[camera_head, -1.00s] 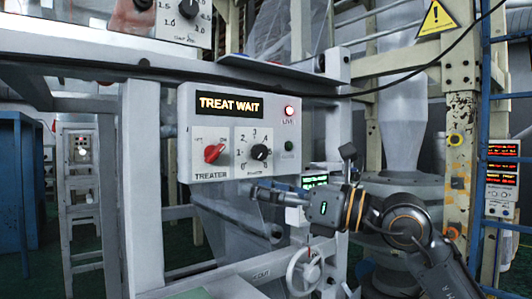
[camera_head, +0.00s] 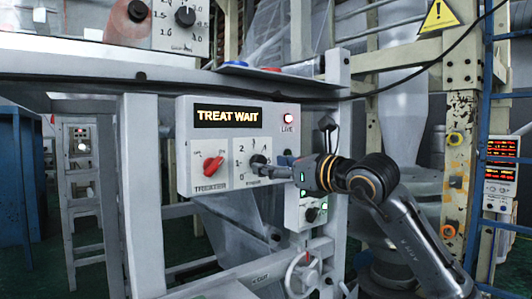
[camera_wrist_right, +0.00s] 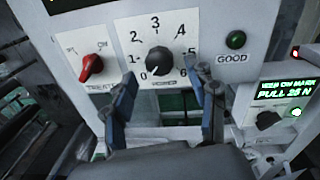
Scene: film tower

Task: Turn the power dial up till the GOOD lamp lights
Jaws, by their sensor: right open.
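The black power dial (camera_head: 258,160) is on the white treater panel (camera_head: 184,140). In the right wrist view the dial (camera_wrist_right: 158,61) has a 0–6 scale, and its pale mark seems to point down-left near 0. The GOOD lamp (camera_wrist_right: 235,40) right of it is dark green and looks unlit. My right gripper (camera_head: 262,168) is in front of the panel at the dial. In the wrist view the right gripper (camera_wrist_right: 164,90) is open, its blue-padded fingertips apart just below the dial, one to each side. I see no contact. My left gripper is not in view.
The display (camera_head: 228,115) reads TREAT WAIT and the red LIVE lamp (camera_head: 289,119) is lit. A red treater switch (camera_wrist_right: 92,67) is close left of the dial. A box with a green display (camera_wrist_right: 285,90) stands lower right. A handwheel (camera_head: 303,275) is below the panel.

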